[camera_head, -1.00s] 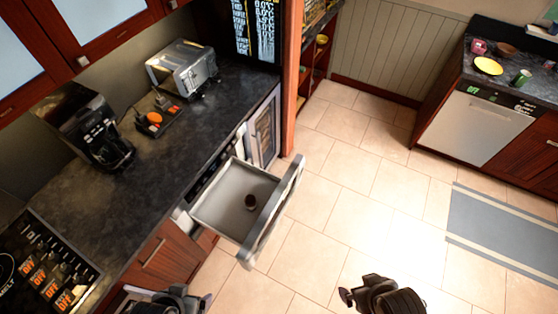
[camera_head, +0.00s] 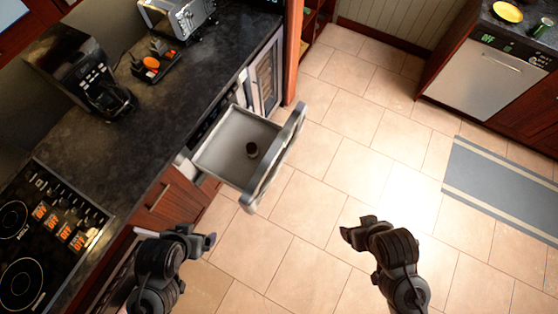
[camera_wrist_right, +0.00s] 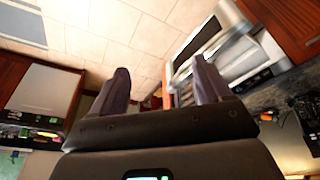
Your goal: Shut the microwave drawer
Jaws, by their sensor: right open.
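The microwave drawer (camera_head: 218,158) is pulled out from under the dark counter in the head view. Its grey tray is open at the top, and a small dark round item (camera_head: 252,149) sits inside. Its thick silver front (camera_head: 273,160) faces right, towards the open floor. My right gripper (camera_head: 352,232) is below and to the right of the drawer front, apart from it. Its two fingers stand apart and empty in the right wrist view (camera_wrist_right: 160,85), where a silver appliance front shows at upper right. My left gripper (camera_head: 207,243) is below the drawer, apart from it; its finger opening is unclear.
A cooktop (camera_head: 45,235), a coffee maker (camera_head: 85,75), a tray with an orange item (camera_head: 152,63) and a toaster (camera_head: 178,15) stand on the counter. A wooden cabinet (camera_head: 168,200) is below the drawer in the picture.

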